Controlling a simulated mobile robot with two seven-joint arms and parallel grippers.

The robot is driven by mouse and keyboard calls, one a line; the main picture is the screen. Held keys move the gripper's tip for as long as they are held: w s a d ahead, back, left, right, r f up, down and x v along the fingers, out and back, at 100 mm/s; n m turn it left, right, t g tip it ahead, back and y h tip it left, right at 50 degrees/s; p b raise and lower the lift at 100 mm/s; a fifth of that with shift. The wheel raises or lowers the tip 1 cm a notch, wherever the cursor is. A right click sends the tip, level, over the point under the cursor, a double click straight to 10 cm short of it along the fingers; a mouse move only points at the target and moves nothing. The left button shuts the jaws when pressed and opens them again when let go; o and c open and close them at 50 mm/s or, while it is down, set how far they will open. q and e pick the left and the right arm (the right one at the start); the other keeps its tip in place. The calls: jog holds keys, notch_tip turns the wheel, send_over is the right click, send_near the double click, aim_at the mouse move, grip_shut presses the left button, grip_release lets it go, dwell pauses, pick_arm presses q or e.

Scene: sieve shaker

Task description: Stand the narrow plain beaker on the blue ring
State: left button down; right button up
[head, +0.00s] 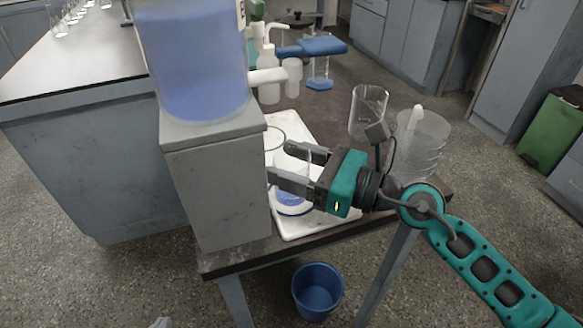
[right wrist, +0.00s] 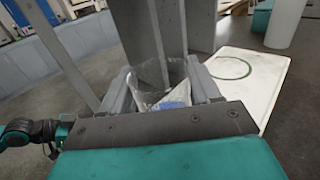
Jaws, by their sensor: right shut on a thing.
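My right gripper (head: 280,165) reaches in from the right over the white tray. It is shut on a clear glass beaker (right wrist: 150,85), which shows between the fingers in the right wrist view. In the head view the fingers and the clear glass make the beaker hard to outline. The blue ring (head: 292,200) is on the tray just below the gripper, partly hidden by the fingers. Blue also shows through the glass in the right wrist view. I cannot tell whether the beaker's base touches the ring. My left gripper is not seen.
The white tray (head: 320,222) also bears a green ring (right wrist: 230,68). A tank of blue liquid (head: 195,60) on a grey block (head: 215,185) stands close on the left. A wide glass beaker (head: 368,110) and stacked clear vessels (head: 422,140) stand right. A blue bucket (head: 317,290) is below.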

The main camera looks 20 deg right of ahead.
jog(key=o, duration=1.2)
jog(key=shift+f, duration=0.1)
jog(key=shift+r, duration=0.25)
jog(key=b+v, duration=0.1)
jog(key=v, duration=0.2)
jog(key=b+v, duration=0.1)
jog(key=v, duration=0.2)
jog(key=b+v, duration=0.1)
jog(key=v, duration=0.3)
jog(key=shift+f, duration=0.25)
jog(key=shift+b+v, duration=0.4)
jog(key=shift+v, duration=0.55)
jog(key=shift+s+r, duration=0.1)
jog(key=shift+r, duration=0.05)
